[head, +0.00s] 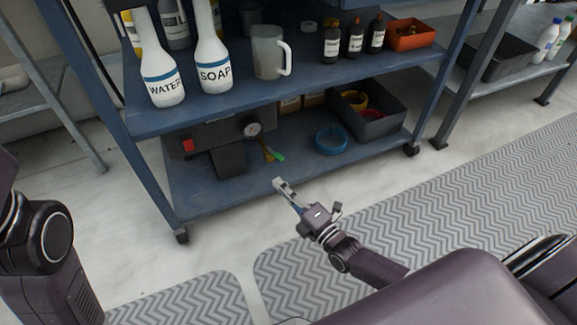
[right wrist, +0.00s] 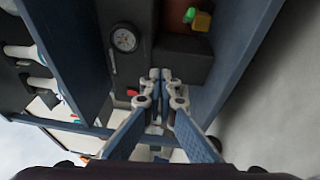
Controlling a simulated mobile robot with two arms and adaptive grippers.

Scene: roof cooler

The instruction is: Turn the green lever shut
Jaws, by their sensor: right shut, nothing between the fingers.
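The green lever (head: 278,156) is small and sits beside a yellow part at the front of the dark cooler unit on the rolling shelf's bottom level. In the right wrist view the green lever (right wrist: 202,20) shows near the top edge, right of center. My right gripper (head: 279,184) is shut and empty, at the front edge of the bottom shelf, nearer to me than the lever and apart from it. Its closed fingers also show in the right wrist view (right wrist: 161,76). My left arm shows at the left edge, but its gripper is out of view.
The cooler unit has a round gauge (head: 253,130) and a red switch (head: 188,146). A blue ring (head: 331,140) and a black bin (head: 391,124) lie right of the lever. The upper shelf (head: 222,102) overhangs the unit. A patterned mat (head: 440,215) covers the floor in front.

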